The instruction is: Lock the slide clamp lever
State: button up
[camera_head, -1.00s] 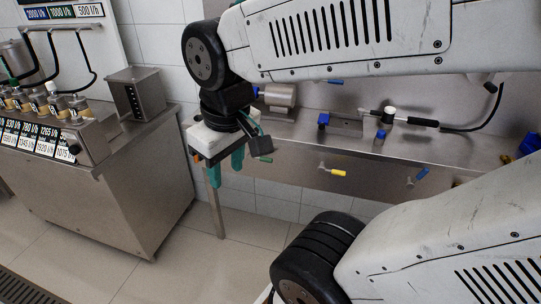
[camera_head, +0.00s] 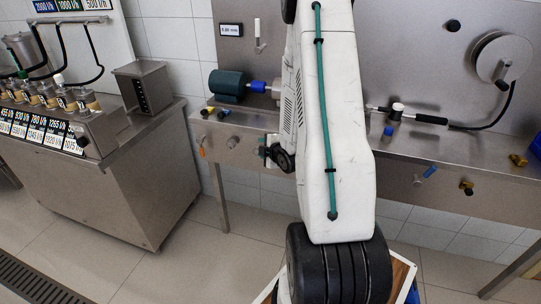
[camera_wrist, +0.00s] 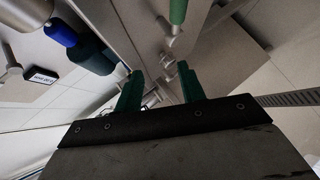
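My gripper (camera_wrist: 159,82) shows in the wrist view with its two green fingers apart and nothing clearly held between them. Small metal fittings (camera_wrist: 166,58) lie beyond the fingertips, with no clear contact. A green handle (camera_wrist: 178,12) on a metal stem stands above them at the top of that view. I cannot tell for sure which part is the slide clamp lever. In the head view my arm hides the fingers and part of the bench front.
A steel bench (camera_head: 430,150) runs along the wall. A dark green motor (camera_head: 227,86) with a blue coupling (camera_head: 258,87) stands at its left; the motor also shows in the wrist view (camera_wrist: 97,57). A steel cabinet (camera_head: 140,175) stands left. The floor between is clear.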

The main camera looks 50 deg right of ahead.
jog(key=s+d+f+n+t+h, duration=0.1)
jog(key=s+d+f+t+h, duration=0.15)
jog(key=s+f, duration=0.35)
jog(key=shift+t+y, duration=0.25)
jog(key=shift+y, duration=0.1)
jog(key=x, duration=0.7)
jog(key=shift+w+d, duration=0.3)
jog(key=shift+w, duration=0.05)
grip_shut()
